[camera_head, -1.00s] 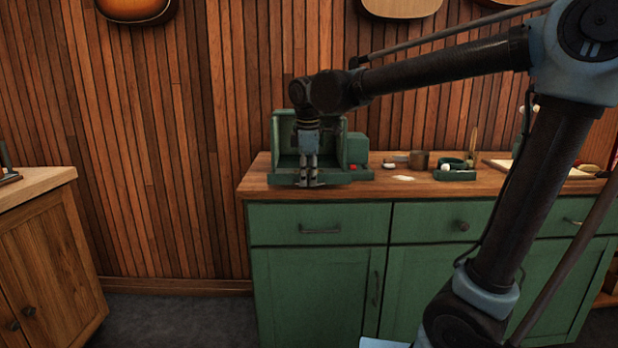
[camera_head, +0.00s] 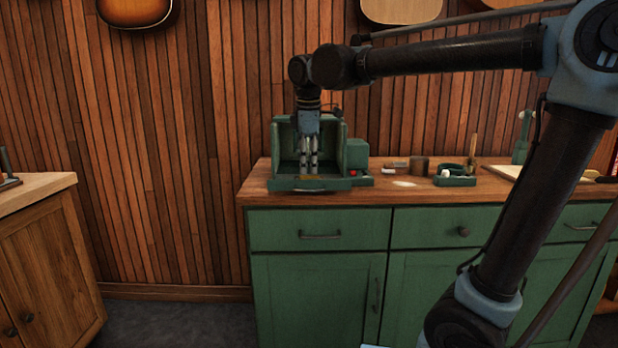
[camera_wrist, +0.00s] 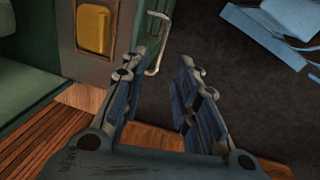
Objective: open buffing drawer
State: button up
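The green buffing unit (camera_head: 357,150) stands on the wooden counter top. The low drawer (camera_head: 345,184) at its base is at least partly open. A yellow block (camera_wrist: 95,30) lies inside, and the block also shows in the head view (camera_head: 312,178). The drawer's metal handle (camera_wrist: 157,45) is on its front, and it shows in the head view too (camera_head: 310,189). My gripper (camera_wrist: 164,62) is open and empty, its fingers apart. In the head view, my gripper (camera_head: 308,174) hangs pointing down above the drawer, apart from the handle.
The green cabinet (camera_head: 320,245) below has its drawers and doors shut. To the right on the counter are a brown cup (camera_head: 419,165) and a small green tray (camera_head: 456,181). A wooden cabinet (camera_head: 50,250) stands at left, with clear dark floor between.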

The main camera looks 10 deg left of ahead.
jog(key=shift+s+d+r, duration=0.1)
jog(key=shift+s+r, duration=0.15)
jog(key=shift+r, duration=1.05)
jog(key=shift+s+r, duration=0.2)
jog(key=shift+r, duration=1.05)
jog(key=d+f+m, duration=0.5)
jog(key=d+f, duration=0.2)
jog(key=d, duration=0.5)
jog(key=d+f+m, duration=0.5)
jog(key=d+f, duration=0.1)
jog(key=d, duration=0.5)
jog(key=s+d+f+m, duration=0.5)
jog(key=d+f, duration=0.2)
jog(key=f, duration=0.3)
jog(key=s+d+f+m, duration=0.5)
jog(key=d+f, duration=0.3)
jog(key=f, duration=0.1)
jog(key=shift+s+f+m+h, duration=0.2)
jog(key=shift+f+m+h, duration=0.1)
jog(key=shift+f, duration=0.05)
